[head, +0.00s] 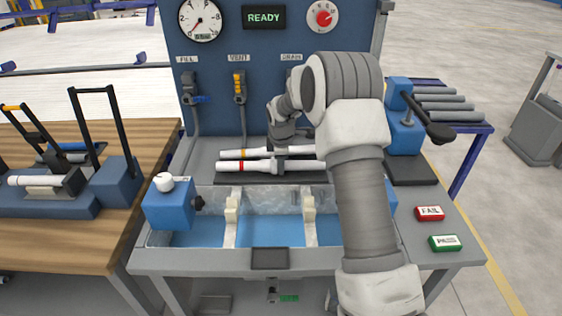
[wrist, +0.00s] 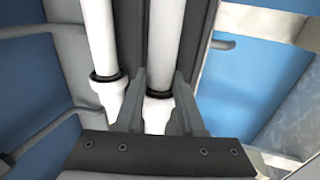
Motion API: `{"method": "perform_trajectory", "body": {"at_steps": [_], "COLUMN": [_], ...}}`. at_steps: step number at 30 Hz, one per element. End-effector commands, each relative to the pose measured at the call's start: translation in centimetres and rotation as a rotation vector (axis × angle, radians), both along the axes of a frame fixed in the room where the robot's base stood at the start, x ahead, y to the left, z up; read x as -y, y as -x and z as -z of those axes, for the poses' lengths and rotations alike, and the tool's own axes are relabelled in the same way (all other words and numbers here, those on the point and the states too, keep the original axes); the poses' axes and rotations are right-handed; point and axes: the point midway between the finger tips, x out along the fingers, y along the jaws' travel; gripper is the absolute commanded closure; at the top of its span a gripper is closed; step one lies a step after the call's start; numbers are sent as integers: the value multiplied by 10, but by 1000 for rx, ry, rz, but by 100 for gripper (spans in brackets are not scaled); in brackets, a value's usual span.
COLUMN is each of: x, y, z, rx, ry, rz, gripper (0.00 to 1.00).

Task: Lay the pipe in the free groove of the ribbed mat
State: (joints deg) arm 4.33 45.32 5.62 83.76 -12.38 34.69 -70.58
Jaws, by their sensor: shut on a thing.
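A white pipe with a red band (head: 231,167) lies level across the dark mat (head: 240,179), behind the water tank. A second white pipe with a yellow band (head: 234,155) lies parallel just behind it. My gripper (head: 281,164) comes down from above and is shut on the red-banded pipe. In the wrist view the held pipe (wrist: 166,45) runs between the fingers (wrist: 160,95), with the other pipe (wrist: 97,40) beside it on the left, apart. I cannot tell whether the held pipe touches the mat. My arm hides the pipes' right ends, and the grooves are hard to make out.
The tank (head: 270,232) with blue water and pale supports (head: 231,222) stands in front. The blue panel with valves (head: 239,86) rises behind. A blue clamp block (head: 168,205) is at left, another blue fixture (head: 403,130) at right. Grey pipes (head: 445,106) lie on a far-right rack.

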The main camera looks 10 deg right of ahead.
Motion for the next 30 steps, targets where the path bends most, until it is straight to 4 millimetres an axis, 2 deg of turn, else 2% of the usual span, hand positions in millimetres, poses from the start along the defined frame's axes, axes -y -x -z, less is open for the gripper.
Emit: {"method": "perform_trajectory", "body": {"at_steps": [27,28,30], "x": [0,0,0], "y": [0,0,0], "z": [3,3,3], "rx": [1,1,1], "ry": [-1,-1,-1], "rz": [1,1,1], "gripper": [100,59,46]}}
